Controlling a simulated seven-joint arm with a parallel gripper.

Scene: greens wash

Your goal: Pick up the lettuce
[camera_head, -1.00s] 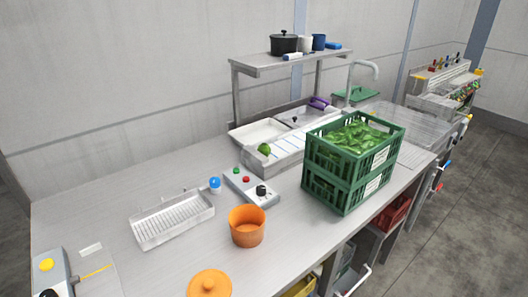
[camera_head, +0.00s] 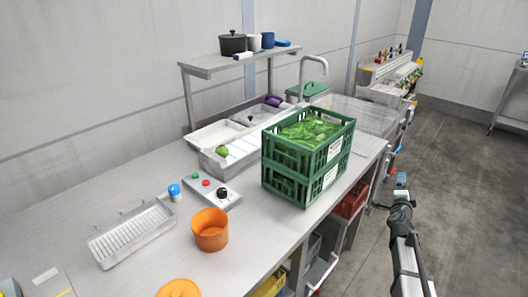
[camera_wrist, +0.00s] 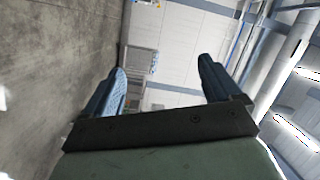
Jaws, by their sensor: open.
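Leafy greens (camera_head: 308,130), which look like the lettuce, fill the top of two stacked green crates (camera_head: 291,183) on the steel counter. A small round green item (camera_head: 222,150) lies by the sink; I cannot tell what it is. My arm shows at the right of the head view, off the counter's front edge, well to the right of the crates. My gripper (camera_wrist: 160,84) is open in the wrist view, with two blue fingers wide apart and nothing between them. The wrist view shows floor, wall and ceiling, not the greens.
An orange pot (camera_head: 210,231), a control box (camera_head: 212,192), a white drain rack (camera_head: 132,236) and a blue-capped jar (camera_head: 175,192) stand left of the crates. A shelf (camera_head: 226,61) with a black pot and the tap (camera_head: 314,72) rise behind. Open floor lies right.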

